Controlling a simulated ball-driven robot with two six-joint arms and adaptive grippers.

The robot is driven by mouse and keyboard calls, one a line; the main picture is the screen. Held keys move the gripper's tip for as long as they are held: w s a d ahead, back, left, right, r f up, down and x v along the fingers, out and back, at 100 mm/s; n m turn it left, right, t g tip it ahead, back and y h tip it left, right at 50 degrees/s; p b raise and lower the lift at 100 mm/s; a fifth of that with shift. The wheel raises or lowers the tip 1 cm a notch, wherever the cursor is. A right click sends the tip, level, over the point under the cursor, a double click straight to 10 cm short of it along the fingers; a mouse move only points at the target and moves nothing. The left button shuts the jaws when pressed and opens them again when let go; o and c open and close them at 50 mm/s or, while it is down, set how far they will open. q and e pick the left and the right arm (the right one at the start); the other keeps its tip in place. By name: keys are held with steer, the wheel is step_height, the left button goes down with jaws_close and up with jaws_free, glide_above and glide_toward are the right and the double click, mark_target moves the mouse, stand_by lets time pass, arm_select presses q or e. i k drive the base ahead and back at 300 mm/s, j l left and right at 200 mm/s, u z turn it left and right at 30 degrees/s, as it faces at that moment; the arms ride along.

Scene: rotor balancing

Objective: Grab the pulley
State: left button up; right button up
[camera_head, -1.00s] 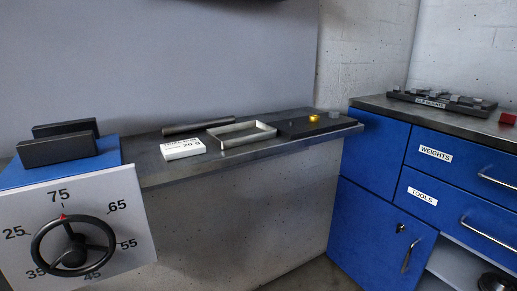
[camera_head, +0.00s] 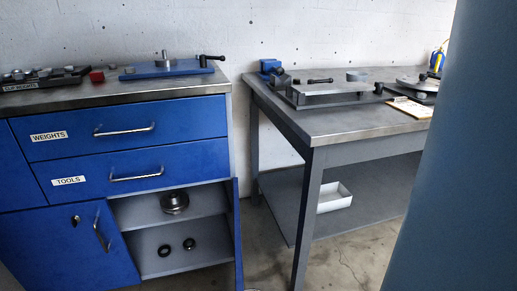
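A round, stepped grey metal part that looks like a pulley (camera_head: 174,202) sits on the upper shelf of the open compartment in the blue cabinet (camera_head: 75,205). Two small dark ring-shaped parts, one on the left (camera_head: 164,250) and one on the right (camera_head: 189,243), rest on the shelf below. I cannot tell from here whether they are pulleys too. The compartment's blue door (camera_head: 237,235) stands open at its right side and shows nearly edge-on. Neither of my grippers shows in the head view.
The cabinet top carries a clip weights rack (camera_head: 45,78), a red block (camera_head: 97,76) and a blue fixture (camera_head: 165,69). A grey workbench (camera_head: 340,125) stands to the right, with a white bin (camera_head: 333,196) on its lower shelf. A large blue-grey surface (camera_head: 455,180) blocks the right edge.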

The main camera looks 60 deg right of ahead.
mark_target(173, 202)
steer(key=l+z, duration=0.3)
steer(key=l, duration=0.15)
steer(key=l+z, duration=0.35)
steer(key=i+l+z, duration=0.15)
steer(key=l+z, duration=0.15)
steer(key=l, duration=0.15)
